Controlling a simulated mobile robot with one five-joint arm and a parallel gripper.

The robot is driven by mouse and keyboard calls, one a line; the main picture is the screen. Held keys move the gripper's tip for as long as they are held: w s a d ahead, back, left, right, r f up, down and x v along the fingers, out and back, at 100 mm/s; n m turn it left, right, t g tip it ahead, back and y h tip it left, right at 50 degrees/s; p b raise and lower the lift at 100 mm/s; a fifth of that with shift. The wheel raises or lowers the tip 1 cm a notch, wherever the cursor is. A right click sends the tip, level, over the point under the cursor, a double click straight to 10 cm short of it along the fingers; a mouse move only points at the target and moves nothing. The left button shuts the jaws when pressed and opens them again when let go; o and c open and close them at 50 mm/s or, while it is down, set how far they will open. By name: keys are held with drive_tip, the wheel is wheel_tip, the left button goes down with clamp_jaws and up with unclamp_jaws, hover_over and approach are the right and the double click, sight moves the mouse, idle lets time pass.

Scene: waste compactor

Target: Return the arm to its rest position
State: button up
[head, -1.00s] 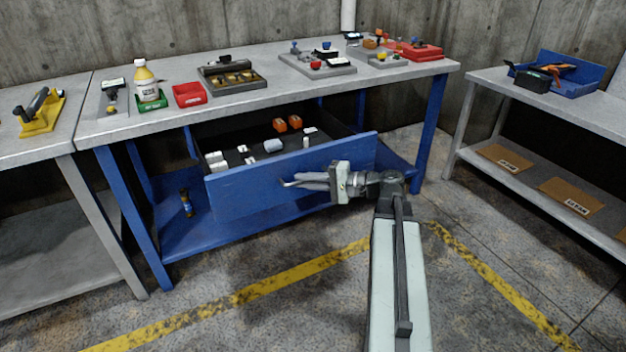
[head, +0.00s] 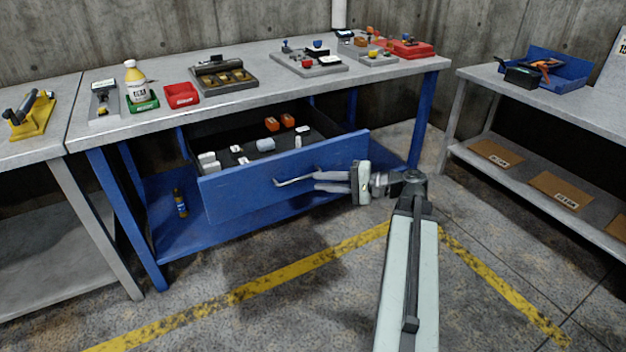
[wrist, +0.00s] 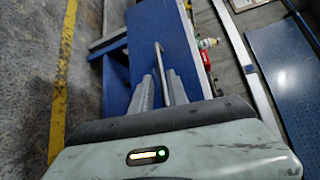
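The blue drawer (head: 240,195) under the workbench stands pulled out, with several small items inside. Its grey bar handle (head: 292,182) is on the front face. My gripper (head: 316,181) is beside the right part of the handle, in front of the drawer. Its two fingers point left and are apart, with nothing seen clamped between them. In the wrist view the handle (wrist: 159,62) shows in the gap between the fingers of my gripper (wrist: 158,82); whether they touch it cannot be told. My arm stretches from the bottom of the head view.
The workbench top (head: 225,107) carries a bottle (head: 137,82), a red bin (head: 181,95) and several trays. A shelf table (head: 560,110) with a blue bin (head: 565,70) stands at the right. The floor (head: 300,310) in front is clear, with yellow lines.

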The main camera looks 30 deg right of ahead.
idle(0.4)
drive_tip(key=s+a+f+n+g+h, duration=0.3)
drive_tip(key=a+f+n+g+h, duration=0.75)
drive_tip(key=a+f, duration=1.15)
wheel_tip(320, 180, up, 32)
drive_tip(key=a+h+p, duration=0.1)
drive_tip(key=p, duration=2.9)
drive_tip(key=shift+a+g, duration=0.15)
drive_tip(key=shift+g, duration=0.3)
